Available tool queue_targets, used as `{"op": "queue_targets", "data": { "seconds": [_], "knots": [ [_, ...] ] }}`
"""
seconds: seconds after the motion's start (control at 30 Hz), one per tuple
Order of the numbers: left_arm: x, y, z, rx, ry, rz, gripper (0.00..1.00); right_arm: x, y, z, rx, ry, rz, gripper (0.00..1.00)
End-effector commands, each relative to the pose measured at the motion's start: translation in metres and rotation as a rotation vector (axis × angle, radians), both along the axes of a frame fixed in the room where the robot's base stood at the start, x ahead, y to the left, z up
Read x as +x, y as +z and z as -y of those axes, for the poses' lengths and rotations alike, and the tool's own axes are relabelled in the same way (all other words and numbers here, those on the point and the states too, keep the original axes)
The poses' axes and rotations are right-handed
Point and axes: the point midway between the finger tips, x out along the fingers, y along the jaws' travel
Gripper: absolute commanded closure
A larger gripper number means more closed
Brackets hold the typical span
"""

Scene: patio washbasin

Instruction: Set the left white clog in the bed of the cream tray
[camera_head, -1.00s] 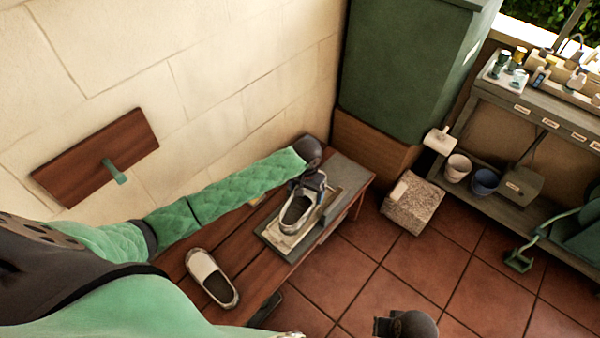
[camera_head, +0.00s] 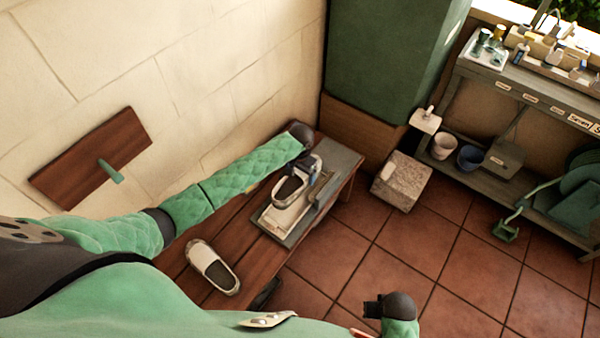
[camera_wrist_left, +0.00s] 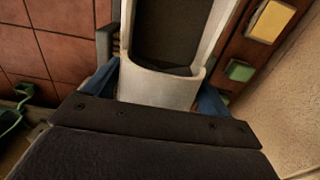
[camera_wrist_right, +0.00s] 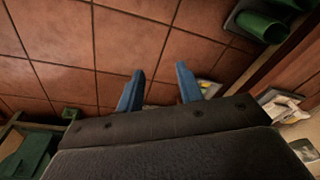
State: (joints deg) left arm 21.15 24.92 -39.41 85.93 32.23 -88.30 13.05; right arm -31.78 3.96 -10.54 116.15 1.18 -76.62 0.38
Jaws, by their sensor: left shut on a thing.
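My left gripper (camera_head: 313,170) is shut on a white clog (camera_head: 290,189) with a dark inside. In the left wrist view the end of this clog (camera_wrist_left: 160,86) sits between the blue fingers. The clog is at the far part of the cream tray (camera_head: 279,219); I cannot tell whether it touches the bed. The near part of the tray's bed shows bare. A second white clog (camera_head: 213,268) lies on the wooden bench to the left. My right gripper (camera_head: 374,308) is low over the floor; its fingers are apart and empty in the right wrist view (camera_wrist_right: 158,85).
The tray lies on a grey board on the wooden bench (camera_head: 235,232), beside the pale wall. A green cabinet (camera_head: 385,60) stands behind. A stone block (camera_head: 402,182) and a shelf unit with buckets (camera_head: 470,157) stand to the right. The tiled floor between is clear.

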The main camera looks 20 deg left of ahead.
Motion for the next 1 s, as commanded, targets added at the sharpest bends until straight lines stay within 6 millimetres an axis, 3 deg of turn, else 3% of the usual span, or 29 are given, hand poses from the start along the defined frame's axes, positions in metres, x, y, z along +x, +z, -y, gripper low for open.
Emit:
{"op": "queue_targets", "data": {
  "seconds": [0.53, 1.0],
  "knots": [
    [0.000, -0.008, 0.000, 0.000, 0.000, 0.000, 0.45, 0.004, 0.034, -0.001, 0.004, 0.002, 0.006, 0.64],
    [0.000, -0.014, 0.000, 0.000, 0.000, 0.000, 0.45, -0.007, 0.062, -0.002, 0.009, 0.001, -0.008, 0.64]
  ]
}}
